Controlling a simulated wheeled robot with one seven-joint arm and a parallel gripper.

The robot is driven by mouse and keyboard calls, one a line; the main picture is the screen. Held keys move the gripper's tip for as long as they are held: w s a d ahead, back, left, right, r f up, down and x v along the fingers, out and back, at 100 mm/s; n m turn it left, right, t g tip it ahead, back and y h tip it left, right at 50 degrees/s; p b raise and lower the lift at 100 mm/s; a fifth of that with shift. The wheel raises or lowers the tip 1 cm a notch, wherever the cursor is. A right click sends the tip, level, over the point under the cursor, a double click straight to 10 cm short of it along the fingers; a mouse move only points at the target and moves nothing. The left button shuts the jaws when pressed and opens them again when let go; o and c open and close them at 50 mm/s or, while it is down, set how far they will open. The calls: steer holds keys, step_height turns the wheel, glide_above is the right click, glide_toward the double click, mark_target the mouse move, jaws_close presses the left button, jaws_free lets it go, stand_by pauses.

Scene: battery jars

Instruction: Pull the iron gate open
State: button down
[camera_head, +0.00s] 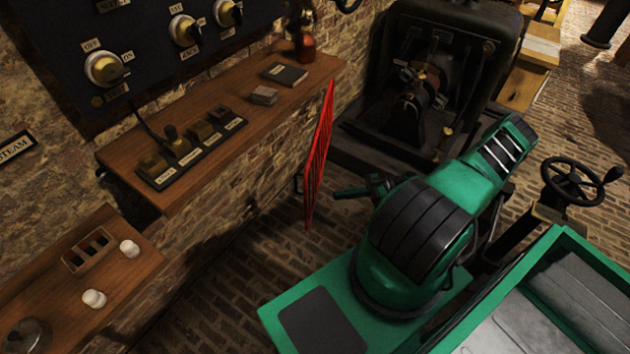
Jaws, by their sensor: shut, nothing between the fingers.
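The red iron gate (317,158) stands upright beyond the end of the wooden shelf, in the middle of the view. I see it at a steep angle, as a narrow barred panel. A small dark handle-like piece (299,184) shows at its left edge. My gripper (339,193) is just right of the gate's lower part, pointing left towards it. The gripper is shut and empty, and a small gap shows between it and the gate. I cannot tell how far the gate stands open, and its hinge side is not clear.
A wooden shelf (235,120) with switches, a book and a bottle runs along the brick wall at left. A lower wooden bench (70,300) is at bottom left. A dark machine (425,85) stands behind the gate. Brick floor (225,290) lies open at left of my base.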

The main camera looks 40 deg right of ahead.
steer(key=d+r+n+t, duration=0.1)
steer(key=d+r+t, duration=0.1)
steer(key=d+r, duration=0.3)
steer(key=f+x, duration=0.1)
steer(key=x, duration=1.2)
steer(key=shift+w+d+f, duration=0.1)
steer(key=shift+d+f, duration=0.05)
